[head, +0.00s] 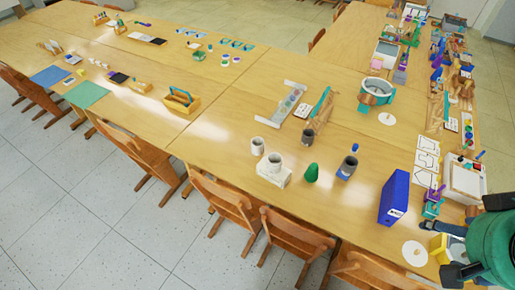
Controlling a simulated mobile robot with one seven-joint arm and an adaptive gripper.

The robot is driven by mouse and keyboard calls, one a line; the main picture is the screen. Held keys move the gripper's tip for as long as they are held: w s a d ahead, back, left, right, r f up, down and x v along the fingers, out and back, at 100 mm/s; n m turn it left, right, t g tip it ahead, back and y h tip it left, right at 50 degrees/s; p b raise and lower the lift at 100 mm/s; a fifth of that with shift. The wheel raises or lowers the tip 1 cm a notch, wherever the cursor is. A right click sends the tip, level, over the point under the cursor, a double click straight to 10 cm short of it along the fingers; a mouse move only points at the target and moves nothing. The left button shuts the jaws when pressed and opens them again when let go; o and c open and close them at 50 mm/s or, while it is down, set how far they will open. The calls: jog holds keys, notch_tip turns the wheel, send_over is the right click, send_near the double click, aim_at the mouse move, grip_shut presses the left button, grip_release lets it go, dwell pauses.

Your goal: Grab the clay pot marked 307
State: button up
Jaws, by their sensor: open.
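No marking 307 is legible on any pot. Two pale pots stand near the table's front edge in the head view: one pale pot (257,146), and another pale pot (275,161) on a white block (274,175). A grey pot (308,136) stands behind them, and a dark grey pot (348,166) stands to the right on a blue base. My gripper (450,250) is at the lower right corner, open, far to the right of these pots. A yellow object (438,245) shows by its fingers; I cannot tell if they touch.
A blue binder (395,197) stands upright on the table between the pots and my gripper. A green cone (311,173) is beside the pale pots. A white disc (415,253) lies near my gripper. Wooden chairs (225,203) line the front edge. Art supplies crowd the right side.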

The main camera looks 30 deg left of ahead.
jog(key=shift+o, duration=0.2)
jog(key=shift+w, duration=0.1)
jog(key=w+a+f+n+g+y+b, duration=0.1)
jog(key=w+a+n, duration=0.2)
jog(key=w+a, duration=0.75)
jog(key=w+a+f+n+y, duration=0.1)
jog(key=w+a+n, duration=0.2)
jog(key=w+a, duration=0.75)
jog(key=n+g+y+b, duration=0.1)
jog(key=n+g+b, duration=0.15)
jog(key=n, duration=0.45)
send_over(260, 141)
jog(key=s+d, duration=0.4)
jog(key=s, duration=0.1)
notch_tip(260, 141, down, 37)
jog(key=shift+w+f+g+p, duration=0.15)
jog(key=shift+w+g+p, duration=0.1)
jog(key=shift+g+p, duration=0.1)
jog(key=shift+f, duration=0.15)
jog(key=shift+b+x, duration=0.7)
jog(key=shift+x, duration=3.5)
